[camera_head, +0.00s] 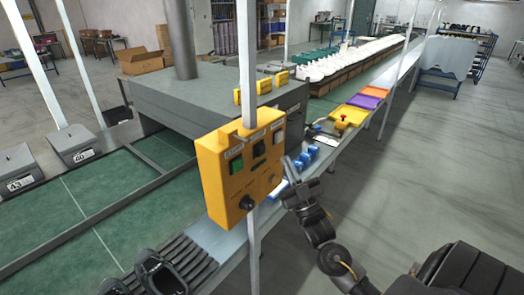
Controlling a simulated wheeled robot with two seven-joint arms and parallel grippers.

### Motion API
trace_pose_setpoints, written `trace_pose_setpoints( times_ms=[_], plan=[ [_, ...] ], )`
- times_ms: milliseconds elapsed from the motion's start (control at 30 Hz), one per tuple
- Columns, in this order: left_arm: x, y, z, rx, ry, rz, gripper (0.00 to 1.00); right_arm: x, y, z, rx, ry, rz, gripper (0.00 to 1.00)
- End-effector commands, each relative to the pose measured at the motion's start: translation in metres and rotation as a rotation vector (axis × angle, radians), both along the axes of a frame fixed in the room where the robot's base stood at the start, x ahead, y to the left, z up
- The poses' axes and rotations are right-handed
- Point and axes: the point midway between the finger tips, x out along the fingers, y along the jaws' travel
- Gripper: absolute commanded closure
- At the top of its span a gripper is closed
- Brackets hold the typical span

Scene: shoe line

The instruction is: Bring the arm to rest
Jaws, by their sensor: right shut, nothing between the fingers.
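My right gripper (292,166) is near the middle of the head view, at the end of my dark right arm (322,232). It is shut and empty. Its fingers point up and away, just right of the yellow control box (240,170) and in front of the small blue parts on the grey ledge. I cannot tell from this view whether it touches anything. My left gripper is not in view.
The control box is fixed to a white post (253,262). Blue parts (307,158) and yellow, purple and orange trays (364,101) line the ledge. A grey machine housing (205,97) spans the green belt (90,205). Open floor (440,165) lies to the right.

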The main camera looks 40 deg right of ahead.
Motion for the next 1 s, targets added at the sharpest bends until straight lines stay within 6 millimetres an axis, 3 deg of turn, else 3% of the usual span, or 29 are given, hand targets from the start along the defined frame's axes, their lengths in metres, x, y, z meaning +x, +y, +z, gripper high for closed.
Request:
trace_pose_setpoints(
  times_ms=[767,867,967,1000],
  plan=[
    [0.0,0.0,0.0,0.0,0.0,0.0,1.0,0.002,-0.001,-0.002,0.002,0.016,-0.005,1.0],
    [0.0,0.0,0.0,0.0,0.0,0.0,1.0,0.016,-0.006,-0.027,0.007,0.106,-0.018,1.0],
    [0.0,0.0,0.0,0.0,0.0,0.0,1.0,0.036,-0.015,-0.08,0.015,0.259,-0.041,1.0],
    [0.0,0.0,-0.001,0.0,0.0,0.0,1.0,0.043,-0.018,-0.11,0.022,0.336,-0.051,1.0]
  ],
)
